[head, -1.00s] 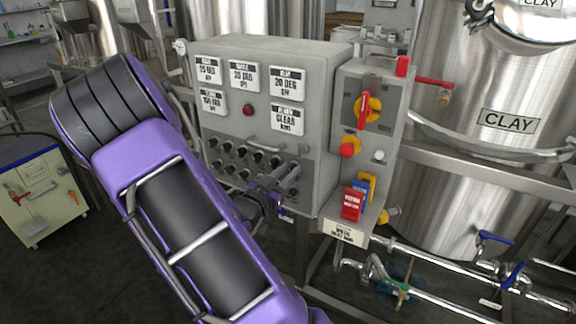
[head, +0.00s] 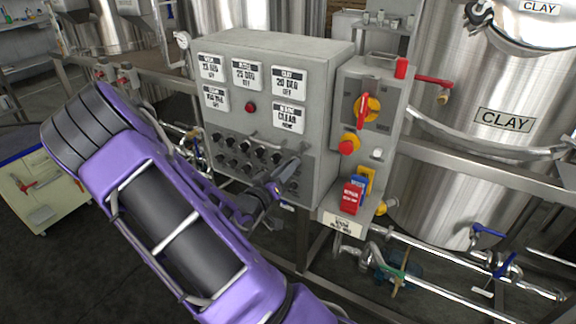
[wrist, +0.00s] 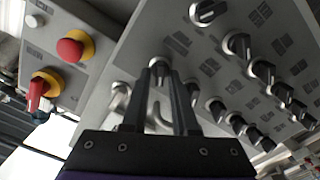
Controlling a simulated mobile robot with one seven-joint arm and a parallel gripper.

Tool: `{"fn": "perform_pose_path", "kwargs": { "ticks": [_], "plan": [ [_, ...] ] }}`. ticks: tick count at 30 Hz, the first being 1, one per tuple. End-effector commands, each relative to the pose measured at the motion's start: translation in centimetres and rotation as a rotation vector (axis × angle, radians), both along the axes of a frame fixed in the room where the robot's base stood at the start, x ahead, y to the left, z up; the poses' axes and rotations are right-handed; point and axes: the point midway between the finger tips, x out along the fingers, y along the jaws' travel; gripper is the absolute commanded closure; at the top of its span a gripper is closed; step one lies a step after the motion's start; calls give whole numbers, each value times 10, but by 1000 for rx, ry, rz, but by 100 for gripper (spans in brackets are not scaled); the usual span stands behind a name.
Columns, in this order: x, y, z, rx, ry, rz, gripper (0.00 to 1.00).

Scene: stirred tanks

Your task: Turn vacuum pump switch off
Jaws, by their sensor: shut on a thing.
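The grey control box (head: 322,75) carries rows of small black rotary knobs with silver bases (head: 245,148) on its lower front. My gripper (head: 290,168) is at the right end of these rows. In the wrist view, my gripper (wrist: 160,72) has its two dark fingers close together on one knob (wrist: 158,62), whose silver base shows at the fingertips. Most of that knob is hidden by the fingers. The knob labels are too small and blurred to read, so I cannot tell which one is the vacuum pump switch.
Neighbouring knobs (wrist: 237,44) are close to the fingers. A steel tank (head: 450,180) stands at right.

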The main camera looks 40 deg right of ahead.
Motion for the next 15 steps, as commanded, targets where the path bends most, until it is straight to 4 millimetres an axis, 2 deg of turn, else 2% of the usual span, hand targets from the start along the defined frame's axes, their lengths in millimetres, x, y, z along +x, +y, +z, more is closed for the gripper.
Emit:
{"fn": "perform_pose_path", "kwargs": {
  "ticks": [12,13,15],
  "plan": [
    [-1,0,-1,-2,11,0,100],
    [-1,0,-1,-2,11,0,69],
    [-1,0,-1,-2,10,0,57]
  ]
}}
